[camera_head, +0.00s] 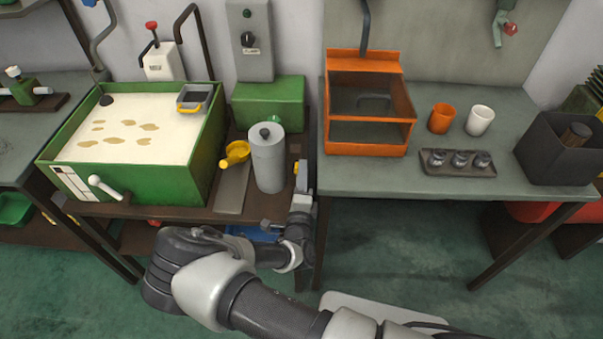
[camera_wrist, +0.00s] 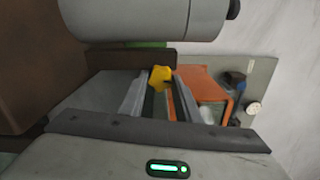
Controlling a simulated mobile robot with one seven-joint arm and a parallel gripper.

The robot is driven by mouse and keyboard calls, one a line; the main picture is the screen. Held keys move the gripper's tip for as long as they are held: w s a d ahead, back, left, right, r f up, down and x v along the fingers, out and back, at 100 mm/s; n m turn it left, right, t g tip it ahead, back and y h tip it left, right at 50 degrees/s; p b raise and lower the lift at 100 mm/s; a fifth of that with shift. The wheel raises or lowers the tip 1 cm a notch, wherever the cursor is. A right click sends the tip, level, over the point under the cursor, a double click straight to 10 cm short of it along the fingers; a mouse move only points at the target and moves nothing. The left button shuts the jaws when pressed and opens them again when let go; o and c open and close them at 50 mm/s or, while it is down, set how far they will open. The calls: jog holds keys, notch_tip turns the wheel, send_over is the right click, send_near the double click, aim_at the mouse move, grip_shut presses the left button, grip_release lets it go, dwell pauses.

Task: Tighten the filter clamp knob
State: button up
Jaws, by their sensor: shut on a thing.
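The yellow knob (camera_head: 300,169) sits at the right edge of the brown bench, beside the filter, a grey upright cylinder (camera_head: 268,162) with a dark cap. My gripper (camera_head: 301,186) reaches up to this knob from the front. In the wrist view my gripper (camera_wrist: 160,88) has its two fingers on either side of the yellow knob (camera_wrist: 161,75), shut on it. The fingers hide part of the knob, and its threads do not show. The grey cylinder (camera_wrist: 145,20) lies across the top of the wrist view, close to the fingers.
A green tank (camera_head: 205,150) of pale liquid stands to the left. A yellow dipper-like piece (camera_head: 236,152) lies left of the filter. On the right bench (camera_head: 350,176) are an orange open box (camera_head: 365,148), two cups and a small tray (camera_head: 457,170). Floor in front is clear.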

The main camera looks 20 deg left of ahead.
jog(key=shift+n, duration=0.9)
jog(key=o, duration=1.1)
jog(key=shift+c, duration=0.2)
jog(key=shift+s, duration=0.15)
jog(key=v, duration=1.7)
